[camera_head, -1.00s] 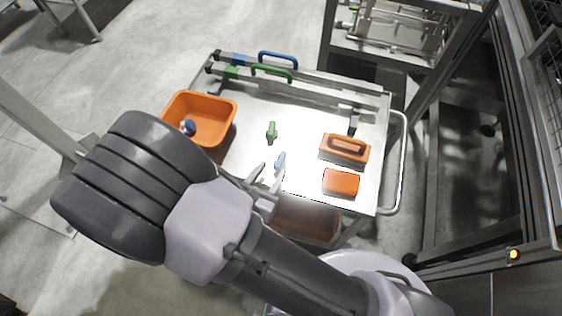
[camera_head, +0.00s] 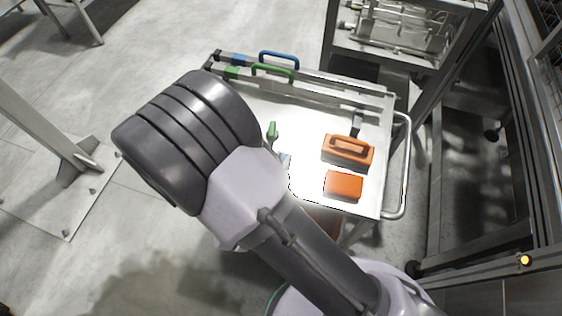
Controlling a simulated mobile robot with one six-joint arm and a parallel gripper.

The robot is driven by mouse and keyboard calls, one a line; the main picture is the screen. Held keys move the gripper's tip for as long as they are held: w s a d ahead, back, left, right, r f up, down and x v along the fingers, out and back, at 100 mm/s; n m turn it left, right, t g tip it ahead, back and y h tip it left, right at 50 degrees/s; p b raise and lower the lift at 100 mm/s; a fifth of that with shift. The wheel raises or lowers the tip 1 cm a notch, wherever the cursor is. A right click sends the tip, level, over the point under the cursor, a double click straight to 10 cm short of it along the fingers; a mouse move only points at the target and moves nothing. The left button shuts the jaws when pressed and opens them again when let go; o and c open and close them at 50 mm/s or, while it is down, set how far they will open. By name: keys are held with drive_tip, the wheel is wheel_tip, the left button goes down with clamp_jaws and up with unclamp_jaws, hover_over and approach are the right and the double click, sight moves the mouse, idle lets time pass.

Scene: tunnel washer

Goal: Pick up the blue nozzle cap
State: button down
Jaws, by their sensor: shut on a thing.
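A small pale blue piece (camera_head: 285,160) shows on the metal cart top, just right of my wrist. It is partly covered, and I cannot tell whether it is the blue nozzle cap. My gripper is hidden behind the thick dark and pale links of my arm, so its fingers and anything between them do not show. A small green nozzle-like piece (camera_head: 272,132) lies on the cart a little farther back.
The cart (camera_head: 310,120) carries an orange handled brush (camera_head: 348,150) and an orange block (camera_head: 343,185) at right. Blue-handled (camera_head: 279,60) and green-handled (camera_head: 273,71) tools line its back edge. A handrail (camera_head: 405,165) bounds the right. A steel post stands left.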

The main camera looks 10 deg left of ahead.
sight(281, 160)
wheel_tip(281, 160, up, 4)
drive_tip(key=shift+f+p, duration=0.1)
drive_tip(key=shift+p, duration=1.15)
drive_tip(key=s+r+p, duration=0.1)
drive_tip(key=s+p, duration=0.2)
drive_tip(key=s, duration=1.3)
drive_tip(key=shift+a+p, duration=0.15)
drive_tip(key=shift+p, duration=0.25)
